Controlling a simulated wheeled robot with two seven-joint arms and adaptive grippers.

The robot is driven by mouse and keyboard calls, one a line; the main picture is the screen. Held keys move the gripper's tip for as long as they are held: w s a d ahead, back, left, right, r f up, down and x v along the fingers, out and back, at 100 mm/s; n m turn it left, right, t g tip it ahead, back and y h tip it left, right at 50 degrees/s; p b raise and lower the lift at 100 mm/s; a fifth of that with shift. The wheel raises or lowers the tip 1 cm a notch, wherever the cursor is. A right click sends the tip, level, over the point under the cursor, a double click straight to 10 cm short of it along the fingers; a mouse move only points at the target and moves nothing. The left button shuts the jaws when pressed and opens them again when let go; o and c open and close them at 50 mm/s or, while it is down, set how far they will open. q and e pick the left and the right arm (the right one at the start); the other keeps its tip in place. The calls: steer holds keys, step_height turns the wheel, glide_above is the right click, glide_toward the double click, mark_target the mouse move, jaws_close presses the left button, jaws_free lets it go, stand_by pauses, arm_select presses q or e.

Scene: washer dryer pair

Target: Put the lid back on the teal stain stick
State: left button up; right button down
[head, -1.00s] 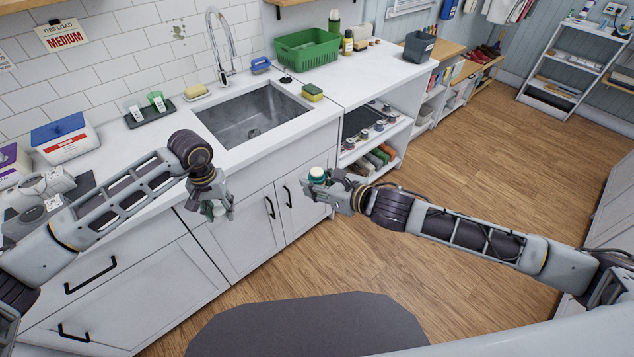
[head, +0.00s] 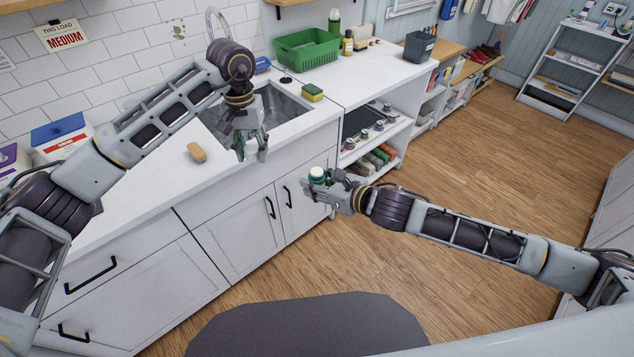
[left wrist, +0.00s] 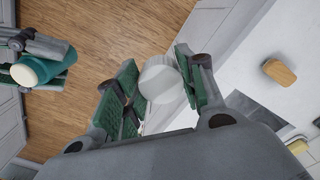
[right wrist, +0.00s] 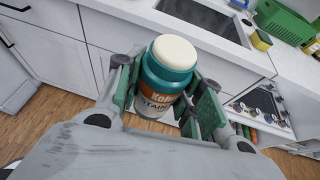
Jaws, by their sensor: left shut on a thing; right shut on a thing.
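The teal stain stick (head: 317,174) is upright in my right gripper (head: 322,182), which is shut around its body. In the right wrist view the stick (right wrist: 170,85) shows an orange and white label and a bare cream top with no lid. My left gripper (head: 251,155) is shut on a white round lid (left wrist: 160,79), seen between the green-padded fingers in the left wrist view. The left gripper is by the counter's front edge at the sink, left of the stick and higher in the head view, apart from it. The stick (left wrist: 45,68) also shows at the left of the left wrist view.
A tan block (head: 196,152) lies on the white counter (head: 150,190) left of the sink (head: 285,105). A yellow-green sponge (head: 312,92) and a green basket (head: 306,48) are beyond the sink. Open floor lies below my right gripper.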

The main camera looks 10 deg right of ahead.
arm_select(q)
steer(key=d+r+m, duration=0.1)
steer(key=d+r, duration=0.5)
steer(key=m, duration=0.2)
glide_toward(317, 172)
steer(key=w+r, duration=0.3)
steer(key=w, duration=0.2)
steer(key=s+f+n, duration=0.1)
steer(key=s+f, duration=0.1)
steer(key=s+f+n, duration=0.1)
steer(key=s+f, duration=0.1)
steer(key=shift+d+f+n, duration=0.1)
steer(key=shift+d+n, duration=0.1)
steer(key=shift+n, duration=0.1)
steer(key=shift+s+a+n, duration=0.2)
steer(key=shift+s+n, duration=0.2)
steer(key=shift+s, duration=0.05)
steer(key=shift+n, duration=0.3)
steer(key=shift+f, duration=0.1)
steer(key=shift+f, duration=1.9)
